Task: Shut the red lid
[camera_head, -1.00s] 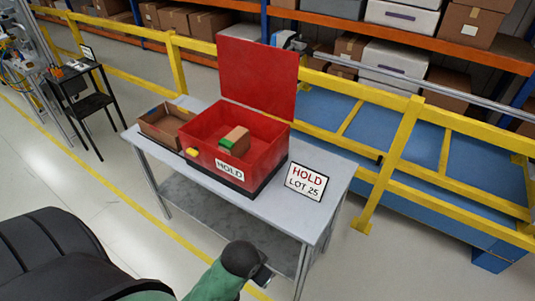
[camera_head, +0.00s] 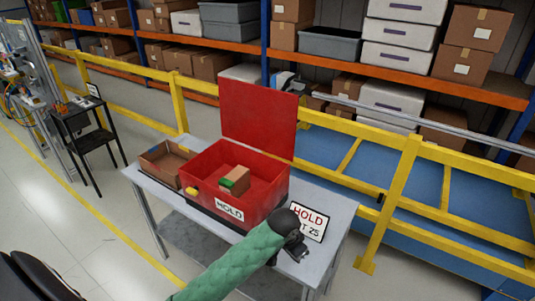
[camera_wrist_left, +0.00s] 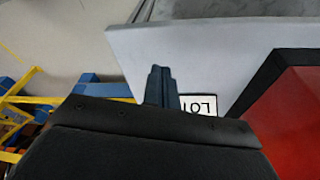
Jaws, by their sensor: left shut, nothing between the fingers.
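The red lid (camera_head: 258,118) stands open and upright at the back edge of the red box (camera_head: 205,208). The box sits on a grey table, its front marked HOLD, with a yellow knob (camera_head: 192,190) on its front left. A small brown carton with a green end (camera_head: 236,180) lies inside. My left gripper (camera_head: 298,252) is in front of the box's right side, by the HOLD LOT 25 sign, whose lower left it hides. Its fingers (camera_wrist_left: 160,88) are shut and empty in the left wrist view, where the box's red side (camera_wrist_left: 290,120) shows at right. My right gripper is not in view.
An open brown tray (camera_head: 162,176) is left of the box. Yellow railing (camera_head: 400,185) runs behind the table. The table's right end (camera_head: 338,232) is bare.

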